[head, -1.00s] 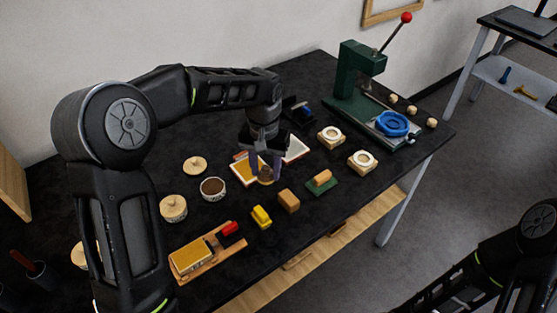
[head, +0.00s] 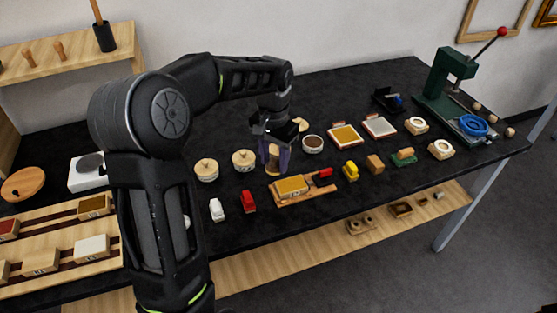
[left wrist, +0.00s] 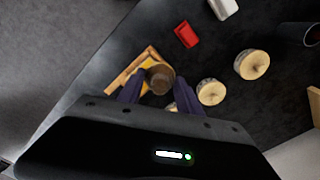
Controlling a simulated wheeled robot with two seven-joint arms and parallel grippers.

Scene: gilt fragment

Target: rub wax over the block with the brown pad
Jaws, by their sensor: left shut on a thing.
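My left gripper (head: 274,166) is shut on the brown pad (head: 273,157), a small round brown piece between the purple fingers. In the left wrist view the pad (left wrist: 160,77) hides part of the block's yellow face. The block (head: 291,187) has a golden-yellow top and lies in a wooden holder (head: 305,197); its yellow face also shows in the left wrist view (left wrist: 147,62). In the head view the pad is behind and left of the block. My right gripper is out of view.
Two lidded round jars (head: 244,160) stand left of the gripper, and an open bowl of brown stuff (head: 313,144) stands to its right. A red piece (head: 248,201) and a white piece (head: 216,210) lie front left. A yellow piece (head: 351,171) is right of the holder.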

